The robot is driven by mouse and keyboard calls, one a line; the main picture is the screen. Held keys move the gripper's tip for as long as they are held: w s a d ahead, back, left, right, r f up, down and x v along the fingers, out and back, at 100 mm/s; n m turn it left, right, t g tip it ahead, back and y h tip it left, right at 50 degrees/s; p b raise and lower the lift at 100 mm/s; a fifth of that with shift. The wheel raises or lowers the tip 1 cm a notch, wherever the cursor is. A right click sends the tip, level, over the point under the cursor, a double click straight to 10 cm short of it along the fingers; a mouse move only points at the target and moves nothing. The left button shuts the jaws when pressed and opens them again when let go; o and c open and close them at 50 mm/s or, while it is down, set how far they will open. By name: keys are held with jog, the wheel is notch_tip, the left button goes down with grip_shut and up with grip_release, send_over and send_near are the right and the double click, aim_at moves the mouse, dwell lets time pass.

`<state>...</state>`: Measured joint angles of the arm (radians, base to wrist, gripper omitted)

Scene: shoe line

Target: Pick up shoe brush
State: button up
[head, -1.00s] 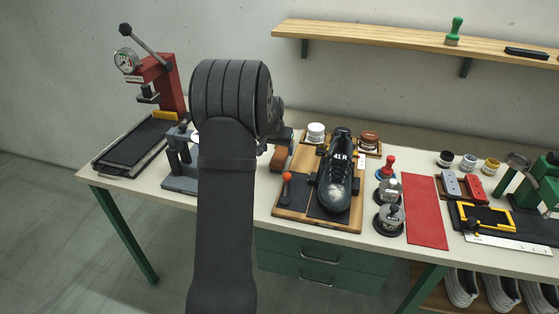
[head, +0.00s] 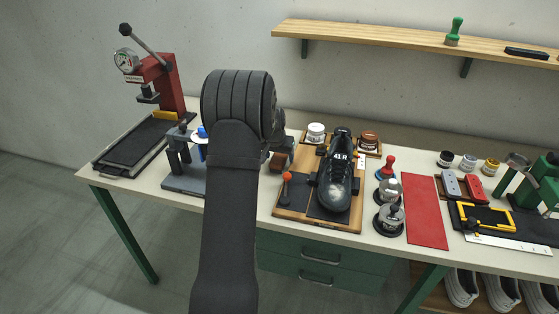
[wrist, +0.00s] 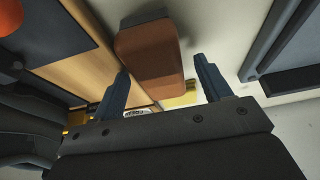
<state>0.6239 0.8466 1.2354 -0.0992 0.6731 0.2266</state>
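The shoe brush (wrist: 150,58) is a reddish-brown block with a darker far end, lying on the pale bench beside the wooden board. In the wrist view it is ahead of my gripper (wrist: 160,68), roughly between the two blue-grey fingers. The fingers are apart and the gripper is open, with no visible hold on the brush. In the head view my arm hides the gripper and most of the brush, which shows only partly at the arm's right edge (head: 278,161).
The wooden board (head: 285,211) with the black shoe (head: 336,185) and an orange-knobbed tool (head: 286,185) stands right of the brush. A grey stand (head: 183,182) is to its left. A red press (head: 163,85) stands at the far left. Jars sit behind the shoe.

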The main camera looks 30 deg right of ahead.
aim_at(282, 157)
jog(key=c, duration=1)
jog(key=shift+o, duration=0.2)
jog(key=shift+r, duration=0.65)
jog(key=r, duration=0.2)
jog(key=s+r, duration=0.1)
jog(key=r, duration=0.1)
jog(key=shift+d, duration=0.25)
jog(key=s+d+r, duration=0.4)
jog(key=s+r, duration=0.2)
jog(key=s, duration=0.3)
jog(key=shift+s, duration=0.35)
